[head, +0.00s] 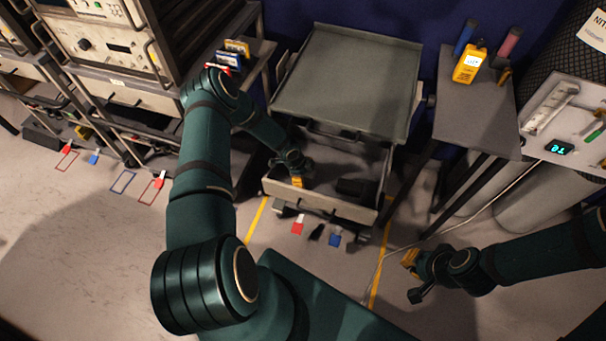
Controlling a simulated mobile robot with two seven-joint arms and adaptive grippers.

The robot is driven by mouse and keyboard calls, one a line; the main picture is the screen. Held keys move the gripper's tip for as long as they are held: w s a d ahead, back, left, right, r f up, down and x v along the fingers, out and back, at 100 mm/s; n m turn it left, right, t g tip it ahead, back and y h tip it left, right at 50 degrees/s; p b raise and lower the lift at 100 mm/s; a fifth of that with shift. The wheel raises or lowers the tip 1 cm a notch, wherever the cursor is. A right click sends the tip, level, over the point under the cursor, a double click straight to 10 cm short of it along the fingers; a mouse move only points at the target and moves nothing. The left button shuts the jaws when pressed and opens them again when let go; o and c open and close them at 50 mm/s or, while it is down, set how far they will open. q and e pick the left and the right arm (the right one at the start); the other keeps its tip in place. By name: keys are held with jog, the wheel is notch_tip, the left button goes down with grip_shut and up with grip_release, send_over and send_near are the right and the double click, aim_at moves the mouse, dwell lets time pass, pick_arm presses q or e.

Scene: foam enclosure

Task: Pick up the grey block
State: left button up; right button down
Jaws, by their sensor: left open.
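A dark block-like shape (350,187), which looks like the grey block, lies in the open drawer (330,205) of the grey cart. It is in shadow, so its colour and edges are hard to tell. My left gripper (297,179) is open at the left part of the drawer, to the left of the dark shape and apart from it. Its fingers are small and partly hidden by its own wrist. My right gripper (411,277) has its fingers spread above the floor to the right of the cart, with nothing seen between them.
The cart's grey top tray (345,85) is empty and overhangs the back of the drawer. A side table (476,105) with a yellow meter (469,65) stands right of it. Equipment racks (100,45) stand at left. Red (298,226) and blue (335,240) tags hang below the drawer.

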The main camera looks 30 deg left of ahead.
pick_arm(q)
jog(key=shift+f, duration=0.1)
jog(key=shift+s, duration=0.1)
jog(key=c, duration=1.4)
jog(key=shift+c, duration=0.2)
jog(key=shift+s+d, duration=0.1)
jog(key=shift+s, duration=0.05)
